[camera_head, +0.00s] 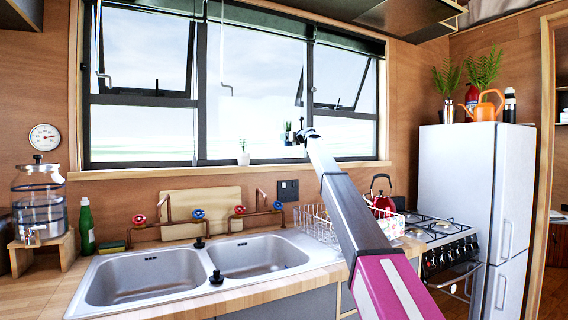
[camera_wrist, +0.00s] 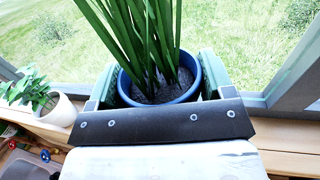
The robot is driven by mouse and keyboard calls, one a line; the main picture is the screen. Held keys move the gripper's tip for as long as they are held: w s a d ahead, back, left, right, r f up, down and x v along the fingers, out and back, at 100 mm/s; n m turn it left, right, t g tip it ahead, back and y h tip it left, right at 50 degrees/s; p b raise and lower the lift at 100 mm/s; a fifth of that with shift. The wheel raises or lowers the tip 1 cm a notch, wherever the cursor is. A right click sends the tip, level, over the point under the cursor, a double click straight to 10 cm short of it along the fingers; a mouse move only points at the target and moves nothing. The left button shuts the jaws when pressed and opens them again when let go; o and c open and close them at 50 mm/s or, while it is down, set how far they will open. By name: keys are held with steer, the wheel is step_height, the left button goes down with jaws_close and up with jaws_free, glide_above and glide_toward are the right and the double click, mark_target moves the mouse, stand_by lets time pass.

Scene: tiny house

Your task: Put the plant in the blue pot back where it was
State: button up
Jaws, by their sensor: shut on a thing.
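The plant (camera_wrist: 145,40) has long upright green leaves and stands in dark soil in a round blue pot (camera_wrist: 188,97). My gripper (camera_wrist: 160,84) is shut on the blue pot, with one green-padded finger on each side of it. In the head view, my gripper (camera_head: 304,135) is at the end of my outstretched arm, in front of the window above the sink, and the plant (camera_head: 289,128) shows small beside it. The pot's base is hidden, so I cannot tell whether it touches the wooden windowsill (camera_wrist: 284,134).
A plant in a white pot (camera_wrist: 60,112) stands on the sill to the left, and also shows in the head view (camera_head: 243,157). A dish rack (camera_head: 318,225), red kettle (camera_head: 382,200) and double sink (camera_head: 150,278) lie below. Dark window frames stand close by.

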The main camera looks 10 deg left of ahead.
step_height(320, 180, down, 10)
steer(key=shift+r, duration=0.2)
steer(key=shift+f, duration=0.1)
stand_by(0.3)
steer(key=o, duration=1)
steer(key=shift+s+d, duration=0.1)
steer(key=v, duration=1.2)
